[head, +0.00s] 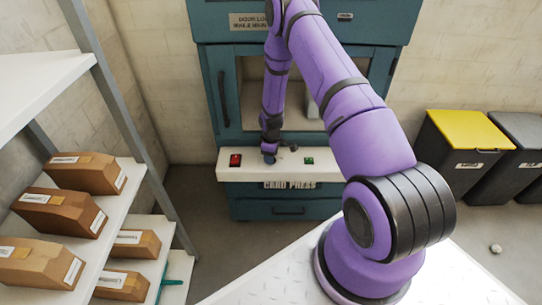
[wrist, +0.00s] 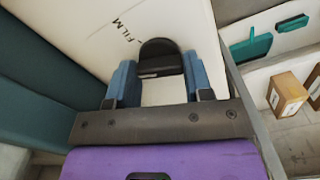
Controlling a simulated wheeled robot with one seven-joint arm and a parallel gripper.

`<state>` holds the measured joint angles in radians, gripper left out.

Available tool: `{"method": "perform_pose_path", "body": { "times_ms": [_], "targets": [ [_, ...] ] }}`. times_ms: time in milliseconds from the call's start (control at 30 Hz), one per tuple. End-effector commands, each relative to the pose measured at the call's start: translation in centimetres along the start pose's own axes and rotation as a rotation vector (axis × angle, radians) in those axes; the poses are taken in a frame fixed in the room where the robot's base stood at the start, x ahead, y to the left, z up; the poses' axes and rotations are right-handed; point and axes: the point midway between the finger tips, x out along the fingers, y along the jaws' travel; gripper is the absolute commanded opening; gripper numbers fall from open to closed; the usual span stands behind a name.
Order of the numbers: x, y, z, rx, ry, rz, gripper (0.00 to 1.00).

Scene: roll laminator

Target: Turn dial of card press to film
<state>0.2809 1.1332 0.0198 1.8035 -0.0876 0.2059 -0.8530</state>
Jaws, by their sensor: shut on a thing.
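The card press (head: 289,185) is a teal cabinet with a white control ledge across its front. Its black dial (wrist: 160,50) shows in the wrist view as a rounded knob on the white panel. My gripper (wrist: 158,82) is shut on the dial, one blue finger on each side. The printed word FILM (wrist: 120,22) and a short tick mark stand up and left of the dial. I cannot tell exactly where the dial points. In the head view my gripper (head: 268,156) is at the ledge, and my arm hides the dial.
A red switch (head: 235,160) and a green button (head: 309,161) sit on the ledge. A shelf rack (head: 130,215) with brown boxes (head: 85,171) stands at the left. A yellow-lidded bin (head: 465,135) and a dark bin stand at the right. A glazed door is above the ledge.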

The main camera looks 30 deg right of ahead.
Motion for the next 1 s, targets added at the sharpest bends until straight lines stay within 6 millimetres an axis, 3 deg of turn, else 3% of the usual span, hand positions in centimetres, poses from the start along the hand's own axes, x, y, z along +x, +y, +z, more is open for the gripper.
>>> {"method": "perform_pose_path", "body": {
  "times_ms": [600,1000],
  "targets": [
    [-0.05,0.04,-0.03,0.580,0.001,0.001,0.23],
    [-0.05,0.03,-0.06,0.842,0.001,0.001,0.23]
  ]
}}
